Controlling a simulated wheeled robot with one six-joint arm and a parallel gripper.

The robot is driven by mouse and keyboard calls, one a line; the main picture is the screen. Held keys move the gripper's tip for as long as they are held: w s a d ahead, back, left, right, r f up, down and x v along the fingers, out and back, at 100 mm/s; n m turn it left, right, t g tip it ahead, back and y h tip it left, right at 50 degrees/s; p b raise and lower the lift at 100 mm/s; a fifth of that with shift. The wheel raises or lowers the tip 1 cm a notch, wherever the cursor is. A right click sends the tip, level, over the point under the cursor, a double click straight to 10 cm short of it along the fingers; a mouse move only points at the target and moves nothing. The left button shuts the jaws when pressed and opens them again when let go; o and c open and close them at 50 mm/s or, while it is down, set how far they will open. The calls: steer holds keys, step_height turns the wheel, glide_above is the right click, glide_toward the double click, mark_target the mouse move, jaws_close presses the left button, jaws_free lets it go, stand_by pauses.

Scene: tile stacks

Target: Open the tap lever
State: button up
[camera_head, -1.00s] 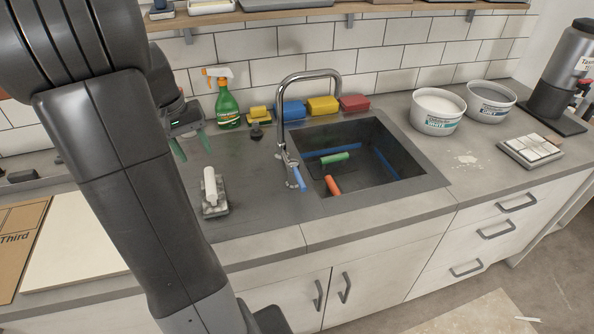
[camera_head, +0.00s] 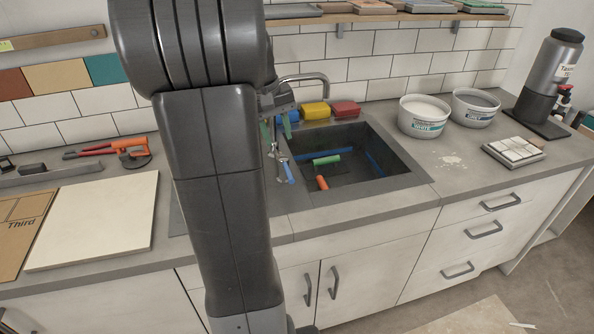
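The chrome tap (camera_head: 306,77) stands at the left edge of the sink (camera_head: 415,178). Its spout arches toward the basin, and my arm and gripper hide part of its body. The lever (camera_head: 289,174) has a blue end and slants down toward the front, low on the tap. My gripper (camera_head: 276,128) is beside the tap, above the lever in the picture. Its two greenish fingers are apart with nothing seen between them. Whether they touch the tap cannot be told.
An orange roller (camera_head: 322,183) and a green roller (camera_head: 326,160) lie in the sink. Yellow (camera_head: 316,110) and red (camera_head: 346,108) sponges sit behind it. Two buckets (camera_head: 424,115) stand right.

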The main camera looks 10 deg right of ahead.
mark_target(289, 173)
steer(key=f, duration=0.3)
steer(key=d+f, duration=0.1)
steer(key=f, duration=0.3)
steer(key=d+f, duration=0.1)
steer(key=f, duration=0.3)
steer(key=shift+d+f, duration=0.1)
steer(key=shift+d, duration=0.05)
steer(key=shift+c, duration=0.4)
jaws_close()
